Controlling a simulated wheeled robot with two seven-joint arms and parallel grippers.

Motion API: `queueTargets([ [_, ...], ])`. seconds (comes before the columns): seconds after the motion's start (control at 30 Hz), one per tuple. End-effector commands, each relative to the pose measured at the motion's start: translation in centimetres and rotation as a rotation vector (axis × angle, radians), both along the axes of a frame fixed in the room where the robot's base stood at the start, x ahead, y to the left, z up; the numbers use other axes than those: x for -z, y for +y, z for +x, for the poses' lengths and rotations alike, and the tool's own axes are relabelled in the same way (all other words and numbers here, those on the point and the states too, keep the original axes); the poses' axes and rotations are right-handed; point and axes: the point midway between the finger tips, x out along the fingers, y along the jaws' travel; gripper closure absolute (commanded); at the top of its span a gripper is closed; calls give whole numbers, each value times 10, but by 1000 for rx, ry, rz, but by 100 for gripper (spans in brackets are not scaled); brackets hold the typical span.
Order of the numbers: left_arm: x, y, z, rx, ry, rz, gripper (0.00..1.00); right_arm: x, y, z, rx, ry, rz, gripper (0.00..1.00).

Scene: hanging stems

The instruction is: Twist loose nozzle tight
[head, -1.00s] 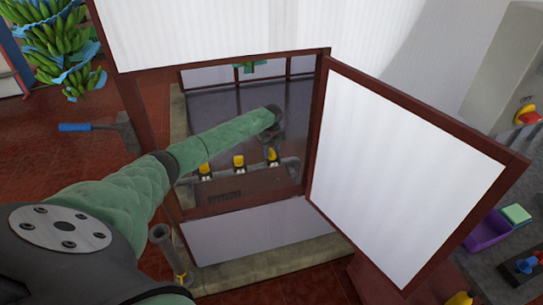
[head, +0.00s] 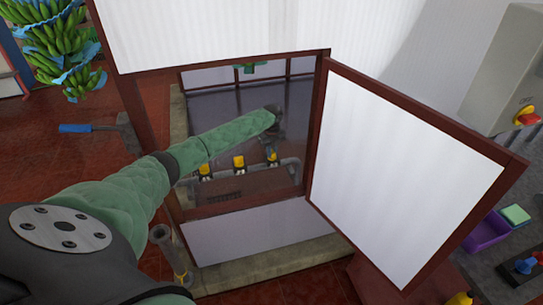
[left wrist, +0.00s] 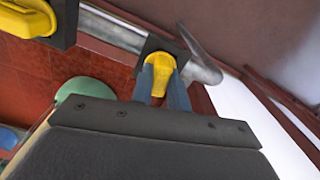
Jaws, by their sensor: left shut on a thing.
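Three yellow nozzles on dark square blocks sit along a grey pipe (head: 222,178) inside the framed opening: a left one (head: 205,170), a middle one (head: 239,162) and a right one (head: 272,157). My left gripper (head: 272,148) reaches through the opening to the right nozzle. In the left wrist view, its two blue-grey fingers (left wrist: 161,85) are shut on that yellow nozzle (left wrist: 160,70), one on each side. Another yellow nozzle (left wrist: 28,17) shows at the upper left there. How tight the held nozzle is cannot be seen. My right gripper is not in view.
A dark red frame (head: 315,120) surrounds the opening, with a white door panel (head: 405,165) swung out on the right. Green bananas (head: 58,45) hang at upper left. A blue-handled tool (head: 90,127) is at left. A purple tray (head: 487,232) is at right.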

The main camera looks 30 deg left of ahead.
Motion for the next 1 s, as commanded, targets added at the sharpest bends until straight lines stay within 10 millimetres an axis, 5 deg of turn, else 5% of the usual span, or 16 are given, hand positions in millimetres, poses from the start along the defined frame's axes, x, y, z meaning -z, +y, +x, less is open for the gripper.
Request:
queueTargets([
  [0.7, -2, 0, 0, -382, 1, -1, 100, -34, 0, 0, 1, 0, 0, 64],
  [1.0, 0, 0, 0, -414, 0, 0, 100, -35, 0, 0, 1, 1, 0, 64],
])
